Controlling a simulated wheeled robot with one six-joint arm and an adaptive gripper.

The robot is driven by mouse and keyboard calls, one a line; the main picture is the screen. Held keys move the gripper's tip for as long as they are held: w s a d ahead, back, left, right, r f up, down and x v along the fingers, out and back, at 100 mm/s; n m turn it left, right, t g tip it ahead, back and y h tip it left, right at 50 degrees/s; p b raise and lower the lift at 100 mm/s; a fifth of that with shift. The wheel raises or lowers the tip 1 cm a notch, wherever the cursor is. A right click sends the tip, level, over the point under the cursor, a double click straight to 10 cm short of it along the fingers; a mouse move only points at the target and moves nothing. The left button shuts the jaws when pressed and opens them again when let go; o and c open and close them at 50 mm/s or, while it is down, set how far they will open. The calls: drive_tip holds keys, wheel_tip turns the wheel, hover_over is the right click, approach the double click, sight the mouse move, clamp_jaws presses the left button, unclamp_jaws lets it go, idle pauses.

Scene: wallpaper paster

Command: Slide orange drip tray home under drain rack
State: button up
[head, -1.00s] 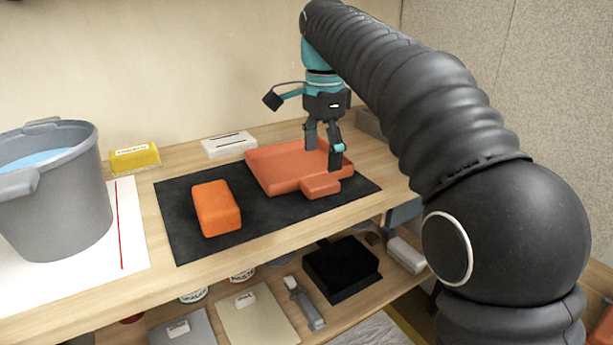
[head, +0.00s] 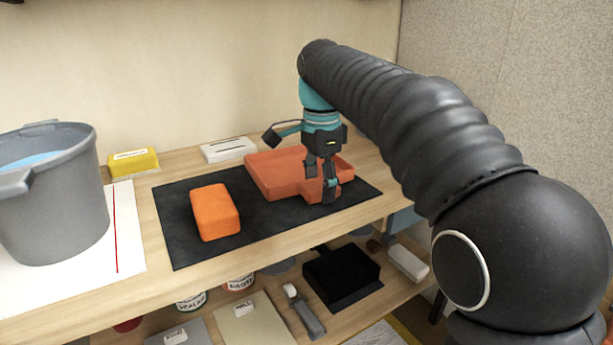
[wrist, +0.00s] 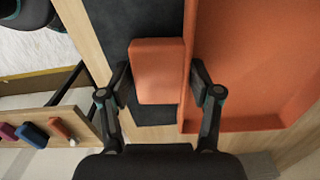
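The orange drip tray (head: 272,172) lies on a black mat (head: 178,220), with a block-like tab at its front edge. In the wrist view the tray (wrist: 262,60) is at right and its tab (wrist: 157,85) is in the middle. My gripper (head: 321,182) is down at the tab, with the fingers apart. In the wrist view my gripper (wrist: 160,76) has one finger on each side of the tab, and I cannot tell whether they touch it. In the head view the fingers partly hide the tab. I cannot make out a drain rack.
A brighter orange block (head: 215,212) sits on the mat left of the tray. A grey bucket (head: 60,205), a yellow block (head: 133,162) and a white slotted box (head: 228,150) stand farther left and behind. A lower shelf holds a black tray (head: 340,275) and tools.

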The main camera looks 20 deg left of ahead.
drive_tip(key=c, duration=0.9)
drive_tip(key=shift+o, duration=0.2)
drive_tip(key=shift+r, duration=0.15)
